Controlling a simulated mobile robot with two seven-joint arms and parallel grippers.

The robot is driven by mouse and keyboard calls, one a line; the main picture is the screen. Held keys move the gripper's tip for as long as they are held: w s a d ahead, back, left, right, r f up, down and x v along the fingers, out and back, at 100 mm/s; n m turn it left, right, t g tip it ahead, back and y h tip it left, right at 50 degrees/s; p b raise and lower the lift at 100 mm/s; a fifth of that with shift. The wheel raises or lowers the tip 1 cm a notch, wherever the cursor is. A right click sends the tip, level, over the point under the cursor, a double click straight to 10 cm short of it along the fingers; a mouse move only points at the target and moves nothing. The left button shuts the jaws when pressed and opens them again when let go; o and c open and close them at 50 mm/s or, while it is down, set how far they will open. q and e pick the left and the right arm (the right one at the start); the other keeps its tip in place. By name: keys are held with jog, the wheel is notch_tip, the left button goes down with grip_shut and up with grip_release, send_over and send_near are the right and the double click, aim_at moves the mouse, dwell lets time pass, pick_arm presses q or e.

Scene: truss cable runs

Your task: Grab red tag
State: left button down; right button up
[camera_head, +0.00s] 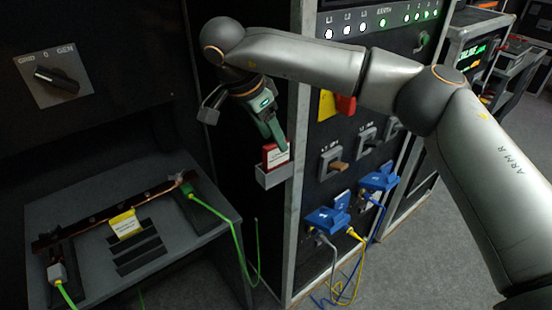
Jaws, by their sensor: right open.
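The red tag (275,156) stands upright in a small grey holder (274,176) on the side of the dark cabinet. It has a red upper part and a white label. My right gripper (276,140) reaches down from the upper left to just above the tag. Its green fingers are close to the tag's top edge; I cannot tell whether they touch it. The gripper is open. My left gripper is not in view.
A grey bench (80,205) with a copper bar, a yellow tag (124,224) and green cables stands at the left. Blue plugs (328,216) with hanging cables stick out of the panel at the right. A rotary switch (56,79) is at the upper left.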

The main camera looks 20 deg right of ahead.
aim_at(276, 161)
jog(key=x, duration=0.3)
jog(key=shift+d+f, duration=0.1)
jog(key=shift+f, duration=0.15)
grip_shut()
dwell(0.4)
